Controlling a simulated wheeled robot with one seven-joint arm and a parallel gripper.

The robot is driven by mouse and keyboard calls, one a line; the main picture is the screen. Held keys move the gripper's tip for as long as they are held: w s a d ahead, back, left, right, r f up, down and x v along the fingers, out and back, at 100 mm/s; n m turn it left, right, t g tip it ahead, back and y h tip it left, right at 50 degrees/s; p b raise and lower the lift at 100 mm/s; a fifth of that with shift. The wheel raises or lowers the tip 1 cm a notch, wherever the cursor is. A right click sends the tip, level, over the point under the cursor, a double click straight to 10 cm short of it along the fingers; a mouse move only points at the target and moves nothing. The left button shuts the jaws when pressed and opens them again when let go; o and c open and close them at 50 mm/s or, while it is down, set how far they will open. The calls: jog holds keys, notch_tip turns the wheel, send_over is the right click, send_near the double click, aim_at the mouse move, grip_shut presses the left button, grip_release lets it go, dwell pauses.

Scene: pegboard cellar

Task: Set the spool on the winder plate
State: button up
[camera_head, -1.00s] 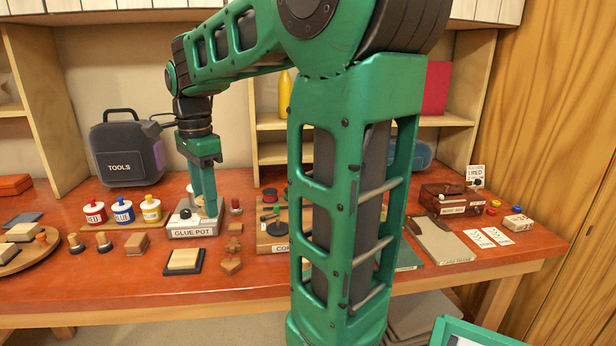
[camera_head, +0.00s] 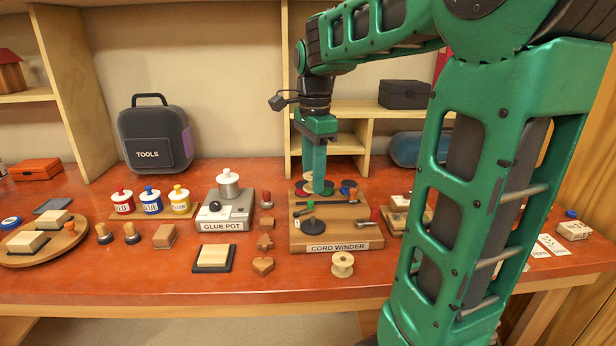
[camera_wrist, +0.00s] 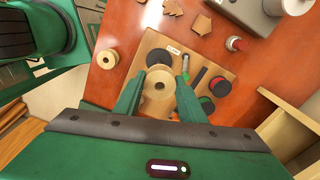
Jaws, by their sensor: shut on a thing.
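My gripper (camera_head: 318,190) is over the back of the wooden cord winder board (camera_head: 350,236). In the wrist view my gripper (camera_wrist: 160,84) is shut on a pale wooden spool (camera_wrist: 157,90), seen from above with its centre hole showing. In the head view the fingers mostly hide this spool.
Coloured spools (camera_head: 347,187) sit at the back of the board, and a red-handled part (camera_head: 374,215) at its right. The glue pot (camera_head: 225,205) stands close on the left. Small wooden shapes (camera_head: 263,265) lie between them. Shelving rises behind.

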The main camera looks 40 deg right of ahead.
jog(key=shift+f, duration=0.1)
jog(key=shift+f, duration=3.1)
jog(key=shift+s, duration=0.15)
jog(key=shift+f, duration=1.85)
dwell(1.8)
jog(key=o, duration=1.5)
